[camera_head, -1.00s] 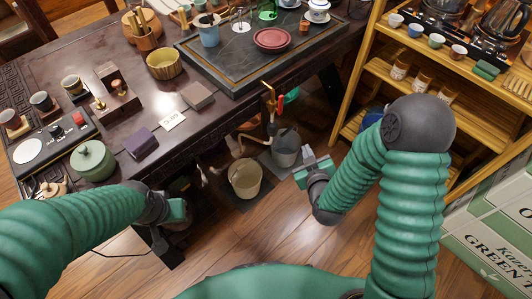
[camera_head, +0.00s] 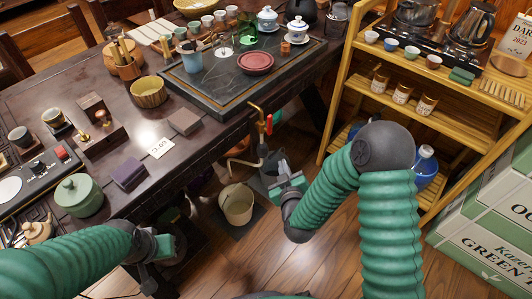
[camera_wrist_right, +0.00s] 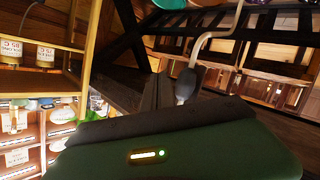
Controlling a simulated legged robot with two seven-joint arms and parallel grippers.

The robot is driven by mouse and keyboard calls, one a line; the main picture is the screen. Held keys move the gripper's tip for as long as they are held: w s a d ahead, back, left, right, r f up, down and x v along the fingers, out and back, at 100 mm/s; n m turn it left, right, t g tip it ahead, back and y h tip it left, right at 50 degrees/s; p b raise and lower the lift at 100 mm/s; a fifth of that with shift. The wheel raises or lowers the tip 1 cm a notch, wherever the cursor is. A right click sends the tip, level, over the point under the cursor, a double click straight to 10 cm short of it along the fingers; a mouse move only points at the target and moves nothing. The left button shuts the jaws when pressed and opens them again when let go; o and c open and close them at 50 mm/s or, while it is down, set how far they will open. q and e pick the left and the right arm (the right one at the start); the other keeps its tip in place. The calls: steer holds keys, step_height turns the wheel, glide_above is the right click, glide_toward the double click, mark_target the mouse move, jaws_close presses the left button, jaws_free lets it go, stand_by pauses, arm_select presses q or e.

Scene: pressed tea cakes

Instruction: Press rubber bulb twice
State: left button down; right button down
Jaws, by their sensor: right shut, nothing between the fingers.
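A dark grey rubber bulb (camera_wrist_right: 187,86) hangs on a pale hose in the right wrist view, just right of my right fingertips. It appears apart from them, though depth is hard to judge. In the head view the pale hose (camera_head: 231,164) curves under the table edge by a brass tap with a red handle (camera_head: 269,124); the bulb is hard to make out there. My right gripper (camera_head: 283,172) is shut and empty, below the tap. Its dark fingers (camera_wrist_right: 157,91) also show in the wrist view. My left gripper (camera_head: 167,245) is low at the table's near left; its fingers are unclear.
A cream bucket (camera_head: 237,204) stands on the floor left of my right gripper. The dark table (camera_head: 207,150) with tea ware fills the left and back.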

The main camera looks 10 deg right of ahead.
mark_target(264, 151)
steer(key=w+a, duration=0.2)
steer(key=shift+w, duration=0.4)
steer(key=shift+d, duration=0.15)
stand_by(1.6)
steer(key=shift+w+a, duration=0.3)
